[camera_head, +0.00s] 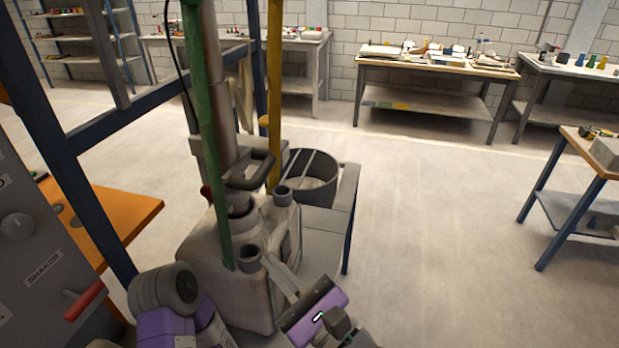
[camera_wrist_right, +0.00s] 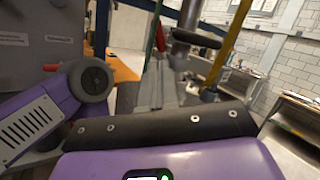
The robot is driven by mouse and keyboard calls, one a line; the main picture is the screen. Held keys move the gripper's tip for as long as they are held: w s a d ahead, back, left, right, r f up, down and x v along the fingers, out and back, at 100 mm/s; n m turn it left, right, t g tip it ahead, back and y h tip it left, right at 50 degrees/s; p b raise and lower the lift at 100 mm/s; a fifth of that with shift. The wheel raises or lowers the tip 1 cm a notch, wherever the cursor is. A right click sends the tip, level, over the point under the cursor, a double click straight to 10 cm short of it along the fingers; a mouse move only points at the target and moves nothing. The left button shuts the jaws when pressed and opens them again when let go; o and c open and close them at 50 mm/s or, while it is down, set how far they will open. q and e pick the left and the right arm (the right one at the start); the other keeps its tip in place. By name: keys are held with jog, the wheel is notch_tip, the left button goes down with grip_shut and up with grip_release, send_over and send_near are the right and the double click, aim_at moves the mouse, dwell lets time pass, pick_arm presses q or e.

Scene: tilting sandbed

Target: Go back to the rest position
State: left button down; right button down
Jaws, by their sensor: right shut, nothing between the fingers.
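My right gripper (camera_head: 281,276) is at the bottom middle of the head view, beyond its purple and dark wrist. Its pale grey fingers are together with nothing between them. They lie in front of a whitish container unit (camera_head: 205,262) with pipes; I cannot tell whether they touch it. The fingers also show in the right wrist view (camera_wrist_right: 157,84), above the dark edge of the purple wrist. Purple arm parts with a round grey joint show at the lower left of the head view. No left gripper fingers can be made out.
A shaker control panel (camera_head: 35,240) and an orange tabletop (camera_head: 125,213) stand at left. Green and yellow posts rise close to the right gripper. A grey bin (camera_head: 312,180) is behind. Workbenches (camera_head: 435,66) line the back wall.

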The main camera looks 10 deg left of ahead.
jog(key=w+d+f+n+h, duration=0.1)
jog(key=w+d+f+h, duration=0.2)
jog(key=w+f, duration=0.3)
jog(key=w+d+f+n+h, duration=0.1)
jog(key=w+d+f+h, duration=0.25)
jog(key=f, duration=0.45)
jog(key=w+d+f+n+g+h, duration=0.1)
jog(key=d+f+n+g, duration=0.1)
jog(key=f, duration=0.5)
jog(key=d+f+n+g+h, duration=0.1)
jog(key=d+f+n+g, duration=0.15)
jog(key=f, duration=0.45)
jog(key=s+d+f+n+g+h, duration=0.1)
jog(key=s+f+n, duration=0.3)
jog(key=f, duration=0.4)
jog(key=s+d+f+n+g+h+p, duration=0.1)
jog(key=s+d+f+n+g, duration=0.2)
jog(key=s+f, duration=0.4)
jog(key=s+d+f+n+g+h, duration=0.1)
jog(key=s+d+f+n+g, duration=0.2)
jog(key=f, duration=0.7)
jog(key=s+n+g, duration=0.1)
jog(key=s+n, duration=0.1)
jog(key=shift+s, duration=0.3)
